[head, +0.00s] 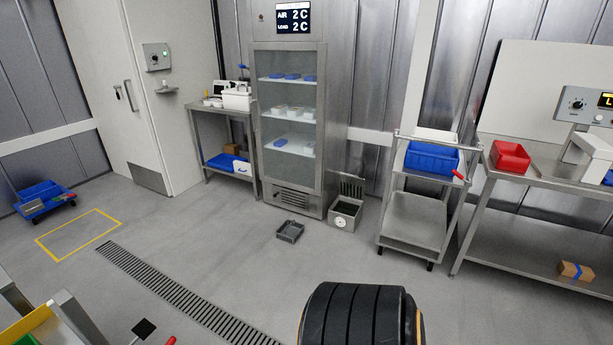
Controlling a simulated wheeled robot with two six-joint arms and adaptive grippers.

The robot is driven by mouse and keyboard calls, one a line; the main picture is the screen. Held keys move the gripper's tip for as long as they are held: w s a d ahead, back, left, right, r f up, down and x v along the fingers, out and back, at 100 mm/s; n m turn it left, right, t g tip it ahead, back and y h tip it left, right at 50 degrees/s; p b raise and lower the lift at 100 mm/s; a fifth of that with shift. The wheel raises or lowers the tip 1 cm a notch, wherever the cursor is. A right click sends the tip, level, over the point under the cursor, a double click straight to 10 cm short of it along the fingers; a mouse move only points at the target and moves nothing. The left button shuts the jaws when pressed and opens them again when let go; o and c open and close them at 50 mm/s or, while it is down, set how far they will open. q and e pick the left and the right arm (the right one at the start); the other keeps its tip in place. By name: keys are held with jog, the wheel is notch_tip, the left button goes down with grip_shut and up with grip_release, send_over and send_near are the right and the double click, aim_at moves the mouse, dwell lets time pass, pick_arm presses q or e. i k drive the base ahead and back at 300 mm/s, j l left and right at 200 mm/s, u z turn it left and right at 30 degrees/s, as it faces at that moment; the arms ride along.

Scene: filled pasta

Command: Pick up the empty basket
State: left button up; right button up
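A small dark grey open basket (290,231) sits on the floor in front of the glass-door fridge. It looks empty, though its inside is small in view. A blue open bin (432,158) stands on the top shelf of a steel trolley; what its floor holds is hard to see. A red open bin (510,156) stands on the steel bench at the right. I cannot tell for sure which of these is the task's basket. Neither of my grippers shows in the head view.
A grey box with a white dial (345,214) stands on the floor beside the fridge (331,120). The trolley (412,219) is to its right. A low blue dolly (45,200) is at the far left.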

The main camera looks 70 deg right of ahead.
aim_at(290, 231)
jog(key=z, duration=2.2)
